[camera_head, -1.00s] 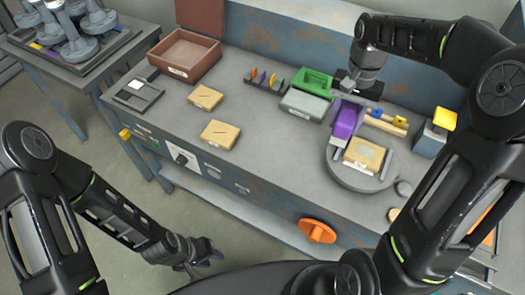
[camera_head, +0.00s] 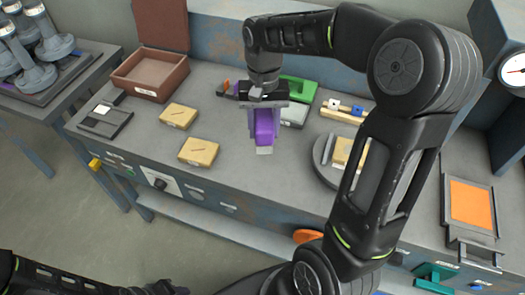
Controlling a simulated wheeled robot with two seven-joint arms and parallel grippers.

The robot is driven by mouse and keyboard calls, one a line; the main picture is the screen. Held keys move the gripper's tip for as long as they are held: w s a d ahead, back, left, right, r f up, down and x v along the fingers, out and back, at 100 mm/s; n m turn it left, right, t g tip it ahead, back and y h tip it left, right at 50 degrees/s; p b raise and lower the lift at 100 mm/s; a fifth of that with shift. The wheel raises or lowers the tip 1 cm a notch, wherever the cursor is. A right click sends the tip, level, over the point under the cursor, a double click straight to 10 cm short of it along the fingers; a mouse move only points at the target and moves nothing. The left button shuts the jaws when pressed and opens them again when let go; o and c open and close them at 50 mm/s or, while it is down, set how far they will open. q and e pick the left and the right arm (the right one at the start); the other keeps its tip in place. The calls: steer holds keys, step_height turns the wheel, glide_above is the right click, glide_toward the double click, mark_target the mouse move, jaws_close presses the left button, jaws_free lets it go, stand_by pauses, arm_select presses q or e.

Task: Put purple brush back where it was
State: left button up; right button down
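The purple brush (camera_head: 264,132) is in my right gripper (camera_head: 265,108), with its pale end pointing down toward the front of the bench. The gripper's fingers lie on both sides of the brush. The brush is in front of the grey box and left of the round plate; I cannot tell whether it touches the bench. A small dark rack with coloured pieces (camera_head: 227,86) is partly hidden behind my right gripper. My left gripper (camera_head: 165,288) is at the bottom edge, mostly cut off and empty as far as it shows.
Two wooden blocks (camera_head: 199,151) lie left of the brush. A brown open box (camera_head: 150,75) stands at the back left. A green tray (camera_head: 297,90) and grey box (camera_head: 294,113) are behind. The round plate (camera_head: 325,172) is partly hidden by my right arm.

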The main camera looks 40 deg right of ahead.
mark_target(264, 112)
step_height(264, 112, down, 4)
steer(key=shift+f, duration=0.2)
steer(key=shift+f, duration=1.85)
steer(key=shift+f, duration=0.15)
steer(key=c, duration=0.8)
jaws_free()
steer(key=r, duration=0.8)
steer(key=w+r, duration=0.1)
steer(key=r, duration=0.3)
steer(key=shift+w+d+r, duration=0.1)
steer(key=shift+d, duration=0.3)
